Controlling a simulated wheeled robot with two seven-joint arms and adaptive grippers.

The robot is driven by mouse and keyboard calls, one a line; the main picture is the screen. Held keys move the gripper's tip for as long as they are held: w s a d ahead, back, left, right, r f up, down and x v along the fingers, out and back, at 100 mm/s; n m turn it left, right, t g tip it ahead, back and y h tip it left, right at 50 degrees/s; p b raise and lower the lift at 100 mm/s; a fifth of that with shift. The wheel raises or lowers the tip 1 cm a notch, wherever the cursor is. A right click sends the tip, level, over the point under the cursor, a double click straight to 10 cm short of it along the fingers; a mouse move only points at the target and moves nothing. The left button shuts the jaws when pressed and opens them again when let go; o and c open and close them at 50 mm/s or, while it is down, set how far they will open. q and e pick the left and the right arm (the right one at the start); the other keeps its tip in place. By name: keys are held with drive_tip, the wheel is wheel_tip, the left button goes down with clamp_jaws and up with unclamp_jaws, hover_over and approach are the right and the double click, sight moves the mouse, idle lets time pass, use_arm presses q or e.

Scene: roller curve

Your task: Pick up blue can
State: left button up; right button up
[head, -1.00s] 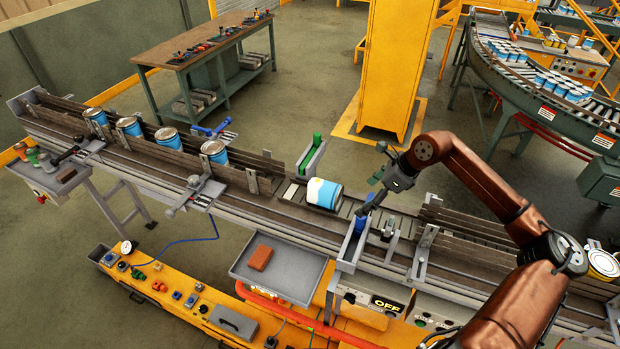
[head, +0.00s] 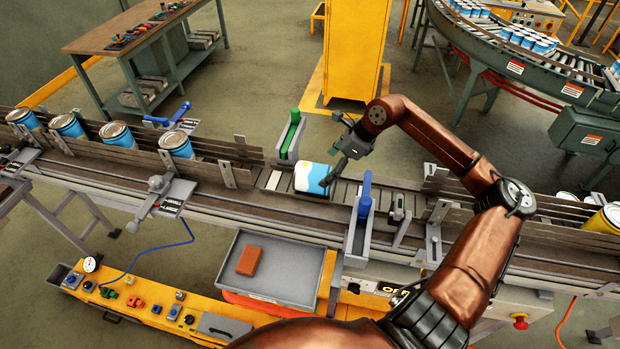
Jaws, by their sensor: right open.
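A blue and white can (head: 311,178) lies on its side on the roller conveyor, in the gap between a green-topped stop and a blue-topped stop. My right gripper (head: 331,172) is open at the right end of this can, its dark fingers reaching down from the upper right. A fingertip overlaps the can's right edge; I cannot tell whether they touch. Several more blue cans, such as this one (head: 176,143), stand upright in a row on the conveyor at the left. My left gripper is not in view.
The green stop (head: 290,136) stands behind the can and the blue stop (head: 362,215) to its right. A grey tray (head: 285,290) with an orange-brown block (head: 249,261) is in front of the conveyor. A yellow can (head: 606,220) is at far right.

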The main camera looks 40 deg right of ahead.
sight(315, 176)
drive_tip(key=shift+w+a+f+p, duration=0.2)
drive_tip(key=shift+a+f+p, duration=0.15)
drive_tip(key=shift+f, duration=0.2)
drive_tip(key=w+f+p, duration=0.1)
drive_tip(key=w+a+f, duration=0.1)
drive_tip(key=w+f+p, duration=0.1)
drive_tip(key=f, duration=0.1)
drive_tip(key=shift+w+a+p, duration=0.15)
drive_tip(key=shift+a+p, duration=0.1)
drive_tip(key=shift+p, duration=0.1)
drive_tip(key=shift+f, duration=0.45)
drive_tip(key=c, duration=1.4)
